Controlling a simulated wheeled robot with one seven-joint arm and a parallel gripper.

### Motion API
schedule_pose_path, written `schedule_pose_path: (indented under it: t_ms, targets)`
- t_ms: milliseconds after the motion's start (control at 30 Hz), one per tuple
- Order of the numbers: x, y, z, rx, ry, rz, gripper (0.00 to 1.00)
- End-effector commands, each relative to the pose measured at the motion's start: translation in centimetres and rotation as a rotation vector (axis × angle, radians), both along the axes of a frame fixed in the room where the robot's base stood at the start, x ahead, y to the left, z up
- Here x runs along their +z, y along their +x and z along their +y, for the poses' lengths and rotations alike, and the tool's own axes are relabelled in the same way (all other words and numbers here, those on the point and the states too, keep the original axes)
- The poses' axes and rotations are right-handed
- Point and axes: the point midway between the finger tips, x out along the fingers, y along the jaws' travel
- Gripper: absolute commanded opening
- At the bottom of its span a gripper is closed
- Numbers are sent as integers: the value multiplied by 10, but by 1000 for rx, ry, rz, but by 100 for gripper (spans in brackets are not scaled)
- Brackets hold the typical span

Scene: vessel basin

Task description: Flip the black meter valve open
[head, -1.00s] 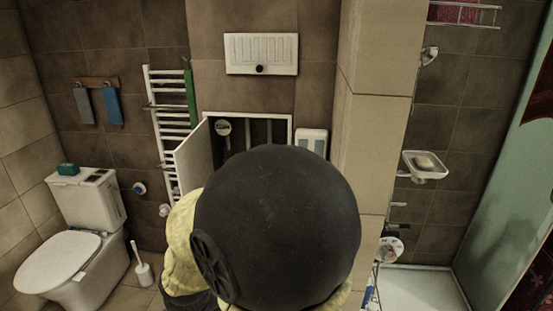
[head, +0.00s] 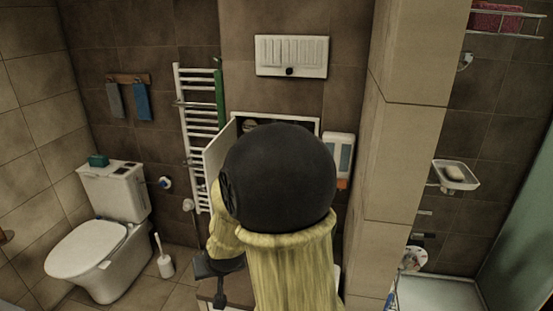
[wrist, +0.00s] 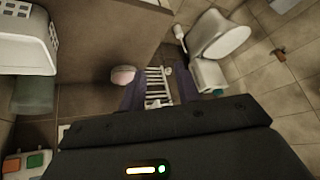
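The wall niche (head: 303,120) with its white door (head: 216,152) swung open to the left shows in the head view. My dark, yellow-sleeved arm covers most of the niche. Only a small pale round part, perhaps a meter (head: 250,126), shows at its upper left. I cannot make out the black meter valve in either view. In the wrist view my gripper (wrist: 160,92) has its two dark fingers apart, with nothing seen between them but the distant towel rack. Its fingertips cannot be clearly told in the head view, and I see no contact with the meter.
A white towel rack (head: 197,112) is left of the niche, with a toilet (head: 90,250) and brush (head: 165,263) farther left. A white dispenser (head: 339,155) hangs right of the niche, beside a tiled pillar (head: 400,130). Floor shows between toilet and arm.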

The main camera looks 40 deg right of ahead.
Motion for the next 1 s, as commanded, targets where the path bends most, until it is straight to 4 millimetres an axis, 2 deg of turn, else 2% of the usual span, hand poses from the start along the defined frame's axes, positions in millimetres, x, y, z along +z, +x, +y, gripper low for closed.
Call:
schedule_pose_path:
  t_ms: [33, 100, 167, 300, 433, 500, 600, 700, 767, 1000]
  targets:
    - [4, 21, -18, -57, 15, -65, 33]
    - [9, 48, -41, -130, 36, -172, 33]
    - [14, 69, -63, -195, 54, -264, 33]
    - [29, 106, -122, -347, 95, -492, 33]
    - [45, 124, -184, -494, 129, -711, 33]
    - [54, 126, -218, -569, 141, -829, 33]
    - [65, 122, -257, -656, 149, -971, 33]
    - [72, 116, -280, -706, 151, -1062, 33]
    - [74, 114, -286, -720, 152, -1088, 33]
    - [75, 113, -288, -723, 151, -1098, 33]
